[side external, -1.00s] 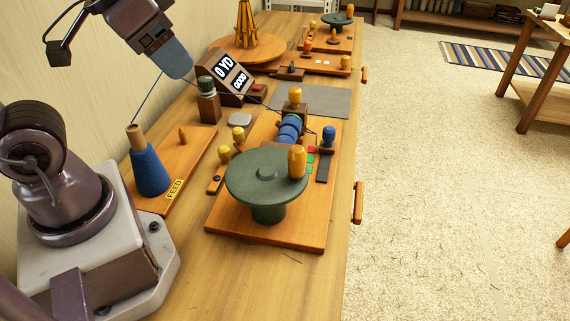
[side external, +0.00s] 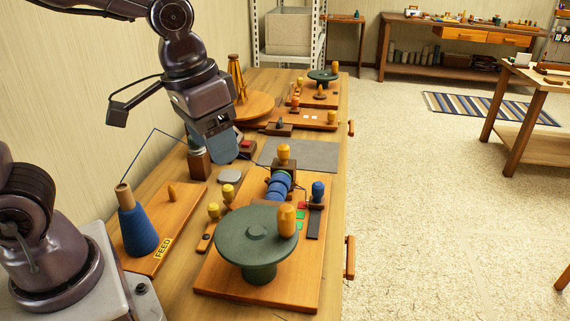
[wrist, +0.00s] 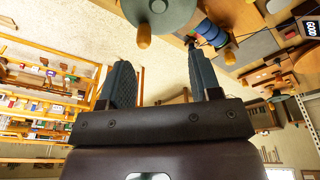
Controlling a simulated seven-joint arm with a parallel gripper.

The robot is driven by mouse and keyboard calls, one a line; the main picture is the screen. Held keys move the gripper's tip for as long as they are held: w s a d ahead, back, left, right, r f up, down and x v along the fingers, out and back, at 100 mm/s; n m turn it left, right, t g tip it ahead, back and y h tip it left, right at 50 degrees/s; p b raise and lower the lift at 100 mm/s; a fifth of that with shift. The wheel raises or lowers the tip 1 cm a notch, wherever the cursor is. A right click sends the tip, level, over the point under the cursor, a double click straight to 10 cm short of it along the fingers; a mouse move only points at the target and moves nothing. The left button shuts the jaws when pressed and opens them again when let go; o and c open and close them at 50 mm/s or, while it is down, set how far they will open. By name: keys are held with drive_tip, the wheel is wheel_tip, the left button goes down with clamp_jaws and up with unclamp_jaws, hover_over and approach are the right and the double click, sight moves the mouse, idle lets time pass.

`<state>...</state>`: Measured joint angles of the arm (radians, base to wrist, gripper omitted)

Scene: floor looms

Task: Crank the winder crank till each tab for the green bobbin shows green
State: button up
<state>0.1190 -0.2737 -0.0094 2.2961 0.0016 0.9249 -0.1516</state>
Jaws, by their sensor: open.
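The winder crank is a dark green disc (side external: 245,240) with an upright yellow handle (side external: 287,218), at the front of an orange board. In the wrist view the disc (wrist: 165,14) and its handle (wrist: 144,38) are at the top. Behind it is a bobbin (side external: 279,187) wound with blue yarn; I see no green bobbin. Beside it are small tabs: a red one (side external: 303,205) and green ones (side external: 300,216). My gripper (side external: 223,146) is over the bench, behind and left of the crank, apart from it. In the wrist view its fingers (wrist: 160,80) are apart with nothing between them.
A blue yarn cone (side external: 138,232) stands on the FEED board (side external: 180,223) at left. Yellow pegs (side external: 228,192) and a blue-knobbed lever (side external: 318,191) flank the bobbin. A grey mat (side external: 310,155) lies behind.

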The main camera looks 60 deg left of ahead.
sight(286, 222)
drive_tip(key=w+d+f+n, duration=0.1)
drive_tip(key=w+n, duration=0.1)
drive_tip(key=w, duration=0.1)
drive_tip(key=w+d+f+n+g, duration=0.1)
drive_tip(key=w+d+n, duration=0.1)
drive_tip(key=w+n, duration=0.1)
drive_tip(key=w+d+f+n+g, duration=0.1)
drive_tip(key=w+d+f+n, duration=0.1)
drive_tip(key=w, duration=0.1)
drive_tip(key=shift+w+n, duration=0.2)
drive_tip(key=shift+n, duration=0.2)
drive_tip(key=shift+s+f+n, duration=0.1)
drive_tip(key=shift+n, duration=0.4)
wheel_tip(286, 222, down, 13)
drive_tip(key=shift+a+r, duration=0.1)
